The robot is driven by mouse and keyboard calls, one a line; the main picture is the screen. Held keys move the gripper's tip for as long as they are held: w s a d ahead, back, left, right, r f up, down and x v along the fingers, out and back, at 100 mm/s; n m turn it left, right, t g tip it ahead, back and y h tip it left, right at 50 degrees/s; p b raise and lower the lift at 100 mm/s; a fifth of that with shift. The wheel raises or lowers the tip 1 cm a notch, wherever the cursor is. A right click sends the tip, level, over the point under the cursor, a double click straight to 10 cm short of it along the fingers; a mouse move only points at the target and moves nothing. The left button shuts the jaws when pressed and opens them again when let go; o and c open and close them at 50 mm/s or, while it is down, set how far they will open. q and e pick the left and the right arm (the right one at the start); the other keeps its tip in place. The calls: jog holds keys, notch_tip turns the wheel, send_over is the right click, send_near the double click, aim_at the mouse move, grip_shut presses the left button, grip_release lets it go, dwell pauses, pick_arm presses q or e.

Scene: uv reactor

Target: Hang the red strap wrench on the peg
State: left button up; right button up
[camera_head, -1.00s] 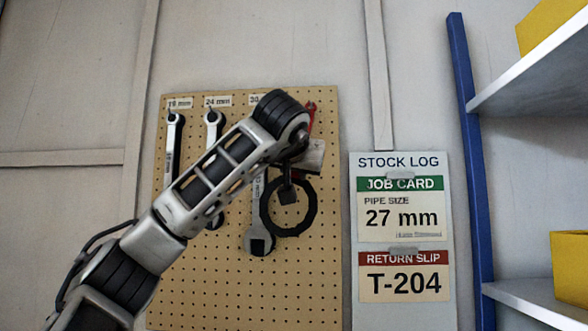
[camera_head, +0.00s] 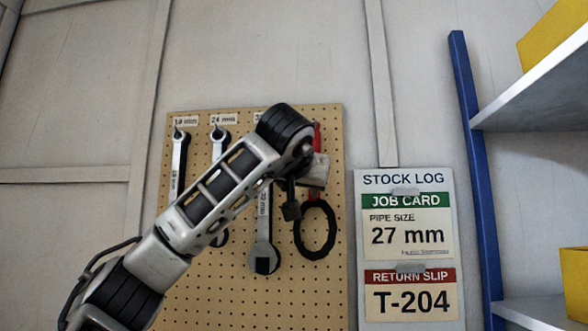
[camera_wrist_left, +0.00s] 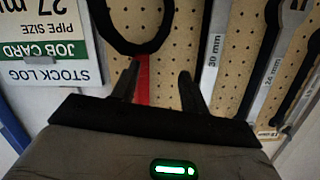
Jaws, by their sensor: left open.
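The red strap wrench has a red handle (camera_head: 317,138) and a black strap loop (camera_head: 333,238). It is upright against the pegboard (camera_head: 215,300), handle up and loop down, right of the 30 mm wrench (camera_head: 264,225). My left gripper (camera_head: 290,208) is in front of the board, just left of the loop. In the left wrist view the gripper (camera_wrist_left: 158,76) has its fingers apart. The red handle (camera_wrist_left: 142,85) shows beside the left finger, and the loop (camera_wrist_left: 168,20) lies beyond the fingertips. My arm hides part of the handle; the peg cannot be made out. My right gripper is out of view.
A 19 mm wrench (camera_head: 179,160) and a 24 mm wrench (camera_head: 218,145) hang on the left of the board. A stock log panel (camera_head: 400,180) is right of it. A blue-posted shelf (camera_head: 535,95) with yellow bins stands farther right.

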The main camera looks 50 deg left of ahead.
pick_arm(q)
jog(key=b+v, duration=0.2)
jog(key=v, duration=1.3)
jog(key=shift+b, duration=0.35)
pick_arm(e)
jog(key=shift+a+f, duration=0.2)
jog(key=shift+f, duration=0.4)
pick_arm(q)
jog(key=shift+w, duration=0.1)
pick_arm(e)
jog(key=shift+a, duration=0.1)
